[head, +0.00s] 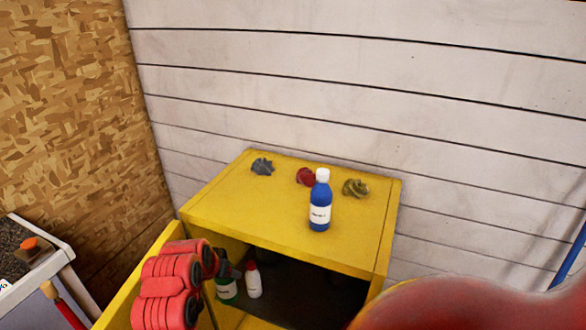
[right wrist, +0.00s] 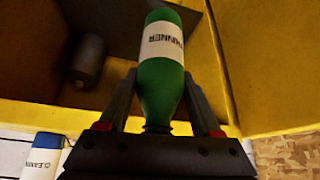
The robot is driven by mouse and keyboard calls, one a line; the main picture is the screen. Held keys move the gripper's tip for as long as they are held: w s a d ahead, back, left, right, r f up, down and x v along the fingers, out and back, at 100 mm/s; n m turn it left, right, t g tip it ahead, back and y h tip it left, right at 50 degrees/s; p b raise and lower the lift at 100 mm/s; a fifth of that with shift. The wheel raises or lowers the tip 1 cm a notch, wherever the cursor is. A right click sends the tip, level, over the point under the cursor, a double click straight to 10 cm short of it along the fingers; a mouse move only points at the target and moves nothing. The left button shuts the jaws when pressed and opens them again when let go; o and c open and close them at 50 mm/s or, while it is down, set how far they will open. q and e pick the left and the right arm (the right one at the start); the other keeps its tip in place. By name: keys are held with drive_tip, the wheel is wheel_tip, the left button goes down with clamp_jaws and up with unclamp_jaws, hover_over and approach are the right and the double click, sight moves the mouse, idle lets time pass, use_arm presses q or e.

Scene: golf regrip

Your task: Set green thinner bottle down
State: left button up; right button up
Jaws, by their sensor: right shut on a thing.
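The green thinner bottle (head: 227,291) has a white label and is inside the lower opening of the yellow cabinet (head: 215,205). My right gripper (head: 224,266) is shut on it from above, near its upper part. In the right wrist view the bottle (right wrist: 162,75) is between both fingers, its label reading THINNER. Whether its base touches the cabinet floor cannot be told. My left gripper is in neither view.
A white bottle with a red cap (head: 253,281) stands just right of the green one. The blue cleaner bottle (head: 320,205) and several crumpled rags (head: 306,176) are on the cabinet top. The open yellow door (head: 130,294) is at left. The compartment's right side looks clear but dark.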

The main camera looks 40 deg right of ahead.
drive_tip(key=s+d+r+m+g+h+p, duration=0.15)
drive_tip(key=d+r+p, duration=0.25)
drive_tip(key=r+p, duration=0.55)
drive_tip(key=s+d+r+m+g+y+p, duration=0.1)
drive_tip(key=d+r+m+p, duration=0.25)
drive_tip(key=r+p, duration=0.6)
drive_tip(key=w+d+f+p, duration=0.1)
drive_tip(key=w+d, duration=0.3)
drive_tip(key=w, duration=0.3)
drive_tip(key=w+d+f, duration=0.2)
drive_tip(key=w+d, duration=0.3)
drive_tip(key=w, duration=0.2)
drive_tip(key=shift+f+p, duration=0.3)
drive_tip(key=shift+p, duration=0.1)
drive_tip(key=shift+h, duration=0.25)
drive_tip(key=shift+f+b, duration=0.25)
drive_tip(key=shift+b, duration=0.1)
drive_tip(key=o, duration=1.4)
drive_tip(key=shift+r, duration=0.1)
